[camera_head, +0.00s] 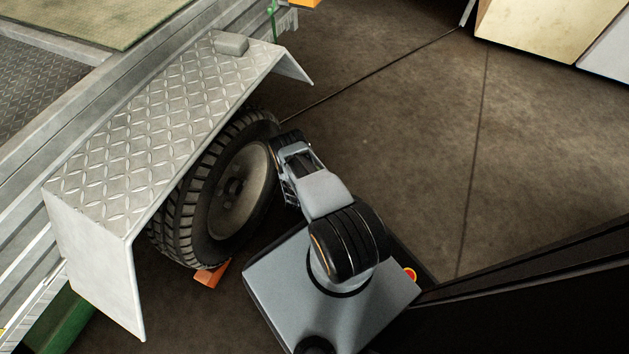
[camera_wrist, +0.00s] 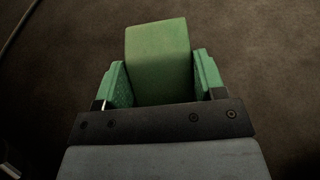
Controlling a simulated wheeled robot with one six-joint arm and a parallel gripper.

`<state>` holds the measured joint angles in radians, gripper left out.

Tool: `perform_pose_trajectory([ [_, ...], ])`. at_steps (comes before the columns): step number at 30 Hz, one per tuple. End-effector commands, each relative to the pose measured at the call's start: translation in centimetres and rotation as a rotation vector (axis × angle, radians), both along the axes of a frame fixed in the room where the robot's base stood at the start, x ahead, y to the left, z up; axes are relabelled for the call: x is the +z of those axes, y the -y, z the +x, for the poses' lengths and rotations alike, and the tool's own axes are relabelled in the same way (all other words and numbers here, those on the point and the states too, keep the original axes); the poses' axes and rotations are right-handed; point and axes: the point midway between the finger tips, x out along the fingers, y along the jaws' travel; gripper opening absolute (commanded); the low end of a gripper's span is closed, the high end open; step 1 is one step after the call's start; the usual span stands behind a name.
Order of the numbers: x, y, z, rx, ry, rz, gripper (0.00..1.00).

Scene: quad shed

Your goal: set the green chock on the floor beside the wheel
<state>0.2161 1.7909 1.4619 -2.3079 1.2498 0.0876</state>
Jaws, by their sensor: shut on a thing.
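The green chock (camera_wrist: 158,52) is in the wrist view, between the two green finger pads of my gripper (camera_wrist: 160,84), which is shut on it. Brown floor shows around the chock; I cannot tell whether the chock touches it. In the head view the wheel (camera_head: 237,193) has a black knobbly tyre and grey hub, under a metal fender. The end of my arm is right of the wheel's upper part, close to the tyre. My fingers and the green chock are hidden there behind my own arm.
An orange chock (camera_head: 212,274) sits at the wheel's near lower side. The diamond-plate fender (camera_head: 150,140) overhangs the wheel, with a small grey block (camera_head: 231,43) on it. A thin dark cable (camera_head: 375,72) crosses the floor. Open floor (camera_head: 400,150) lies to the right. Pale boxes (camera_head: 545,28) stand top right.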

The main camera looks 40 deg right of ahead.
Motion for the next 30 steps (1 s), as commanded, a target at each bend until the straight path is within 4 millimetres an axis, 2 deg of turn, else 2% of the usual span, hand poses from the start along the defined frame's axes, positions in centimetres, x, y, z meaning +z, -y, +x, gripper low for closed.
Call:
perform_pose_trajectory([
  [8, -0.3, 0.0, 0.1, 0.001, 0.002, -0.001, 0.3],
  [9, -0.2, 0.0, 0.0, 0.001, 0.001, -0.001, 0.66],
  [16, -0.2, -0.1, 0.1, 0.002, 0.001, -0.001, 0.88],
  [26, 0.3, -0.1, 0.1, 0.002, 0.001, -0.001, 0.89],
  [30, 1.1, -1.5, -0.6, 0.007, -0.001, 0.001, 0.89],
])
